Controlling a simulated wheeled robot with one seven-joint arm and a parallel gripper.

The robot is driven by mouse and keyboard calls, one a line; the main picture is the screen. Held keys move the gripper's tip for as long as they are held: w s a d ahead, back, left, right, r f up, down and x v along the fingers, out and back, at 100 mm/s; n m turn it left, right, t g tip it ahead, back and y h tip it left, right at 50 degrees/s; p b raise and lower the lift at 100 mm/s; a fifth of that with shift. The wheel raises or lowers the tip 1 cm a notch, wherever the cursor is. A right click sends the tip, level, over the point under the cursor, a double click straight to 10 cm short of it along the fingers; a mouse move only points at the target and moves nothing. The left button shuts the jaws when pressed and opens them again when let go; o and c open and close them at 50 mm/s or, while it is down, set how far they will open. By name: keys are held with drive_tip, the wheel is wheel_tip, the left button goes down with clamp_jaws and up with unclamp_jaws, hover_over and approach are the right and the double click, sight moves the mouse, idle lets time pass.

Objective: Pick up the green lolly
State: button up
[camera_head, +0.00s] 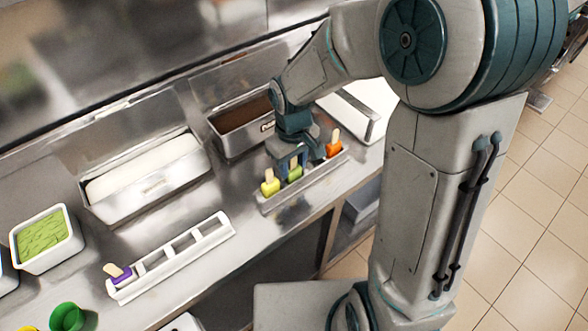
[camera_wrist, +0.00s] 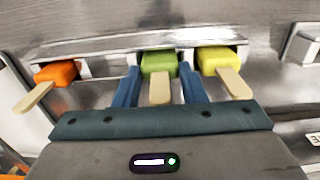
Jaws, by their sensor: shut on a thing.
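The green lolly (camera_wrist: 159,64) stands in a slot of a metal lolly rack, its pale stick (camera_wrist: 160,90) pointing toward the wrist camera. My gripper (camera_wrist: 160,84) has one blue finger on each side of it and is shut on it. In the head view my gripper (camera_head: 292,160) reaches down over the rack (camera_head: 313,185), and the green lolly (camera_head: 295,173) shows partly below the fingers. A yellow lolly (camera_head: 270,183) and an orange lolly (camera_head: 334,146) stand in the same rack, one on each side of the green one.
A second rack (camera_head: 172,261) with a purple lolly (camera_head: 121,273) lies to the left. Behind stand a tub of white ice cream (camera_head: 147,174) and a tub of brown ice cream (camera_head: 240,118). A green tub (camera_head: 44,238) and a green cup (camera_head: 67,317) are far left.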

drive_tip(key=shift+r, duration=0.85)
wheel_tip(320, 180, up, 3)
drive_tip(key=shift+f+b, duration=0.2)
drive_tip(key=shift+b, duration=0.25)
drive_tip(key=s+d+r+b, duration=0.1)
drive_tip(key=s+d+r, duration=0.6)
drive_tip(key=s+d, duration=0.15)
wheel_tip(320, 180, up, 7)
drive_tip(key=p, duration=0.5)
drive_tip(key=shift+w, duration=0.35)
drive_tip(key=shift+w+d+f, duration=0.1)
drive_tip(key=shift+d+f, duration=0.05)
drive_tip(key=shift+f, duration=0.1)
